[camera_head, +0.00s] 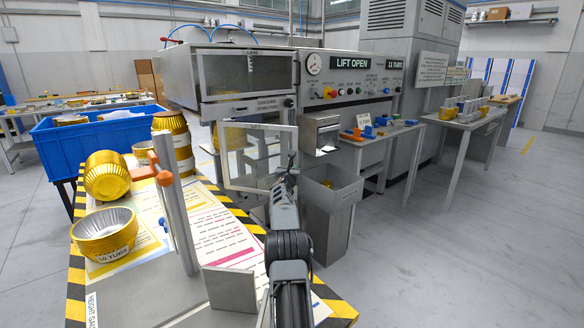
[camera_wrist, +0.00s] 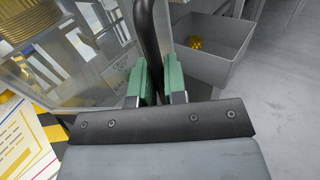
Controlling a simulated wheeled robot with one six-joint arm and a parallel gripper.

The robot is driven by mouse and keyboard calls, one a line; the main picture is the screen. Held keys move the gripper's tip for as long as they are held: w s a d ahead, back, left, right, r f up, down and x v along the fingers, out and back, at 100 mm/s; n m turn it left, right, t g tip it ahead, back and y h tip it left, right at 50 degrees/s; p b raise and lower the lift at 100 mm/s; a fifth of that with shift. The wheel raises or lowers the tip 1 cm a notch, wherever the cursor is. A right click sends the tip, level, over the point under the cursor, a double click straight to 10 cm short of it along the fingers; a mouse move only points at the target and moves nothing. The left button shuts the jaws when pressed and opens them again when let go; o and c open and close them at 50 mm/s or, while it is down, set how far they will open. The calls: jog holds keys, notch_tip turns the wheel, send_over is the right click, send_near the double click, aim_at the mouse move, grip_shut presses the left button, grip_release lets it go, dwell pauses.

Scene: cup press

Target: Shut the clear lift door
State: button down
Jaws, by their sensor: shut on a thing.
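The clear lift door (camera_head: 236,160) is a see-through panel in a pale frame, below the press's upper window in the head view. Its label reads LIFT along the top. Its clear panel also shows at the left of the wrist view (camera_wrist: 75,55). A black handle bar (camera_wrist: 150,38) runs between the green finger pads of my gripper (camera_wrist: 161,80), which is shut on it. In the head view my gripper (camera_head: 290,168) is at the door's right edge; its fingers are too small there to make out. The press display (camera_head: 352,63) reads LIFT OPEN.
A grey open bin (camera_head: 332,187) stands just right of the door; the wrist view shows yellow bits inside it. A striped-edge table (camera_head: 150,290) with gold cups (camera_head: 107,175) and a metal post (camera_head: 175,215) is on the left. Open floor (camera_head: 440,260) lies to the right.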

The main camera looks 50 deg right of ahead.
jog(key=shift+w+d+p, duration=0.2)
jog(key=shift+d+p, duration=0.3)
jog(key=shift+d, duration=0.2)
jog(key=c, duration=1.2)
grip_release()
jog(key=b, duration=0.1)
jog(key=a+b, duration=0.1)
jog(key=b, duration=0.1)
jog(key=shift+s+a+f, duration=0.1)
jog(key=shift+s+f, duration=0.1)
jog(key=shift+s, duration=0.1)
jog(key=b+v, duration=0.4)
jog(key=v, duration=0.8)
jog(key=shift+a+b, duration=0.15)
jog(key=shift+b, duration=0.25)
jog(key=shift+s+r, duration=0.1)
jog(key=shift+r, duration=0.1)
jog(key=shift+c, duration=0.4)
